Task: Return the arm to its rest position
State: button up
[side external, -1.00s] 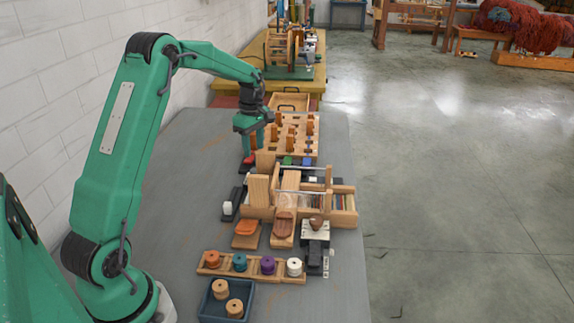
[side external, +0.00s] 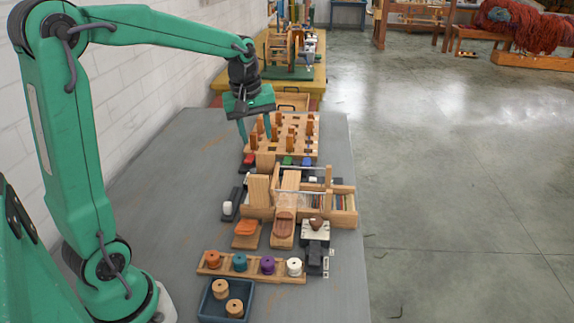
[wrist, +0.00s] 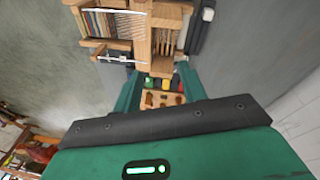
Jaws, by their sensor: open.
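My gripper (side external: 254,128) is green with a dark band and hangs over the near left part of the peg board, its two fingers spread apart and pointing down. Nothing is between the fingers. In the wrist view my gripper (wrist: 160,88) also shows its fingers apart, with part of the peg board behind them. My green arm reaches out from the left, its upper link nearly upright and its forearm nearly level.
The wooden peg board (side external: 302,150) carries several upright pegs. Nearer stand a wooden loom (side external: 343,218), a rack of coloured spools (side external: 212,268) and a blue tray (side external: 206,314). The grey table (side external: 170,215) is bare on the left beside the white wall.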

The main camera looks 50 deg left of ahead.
jog(key=s+d+m+t, duration=0.1)
jog(key=s+d+m, duration=0.5)
jog(key=s, duration=0.2)
jog(key=s+d+r+m+t, duration=0.1)
jog(key=s+d+m+t, duration=0.1)
jog(key=s+d+m, duration=0.3)
jog(key=s+m, duration=0.1)
jog(key=s, duration=0.3)
jog(key=shift+s+d+m+h, duration=0.3)
jog(key=shift+d, duration=0.1)
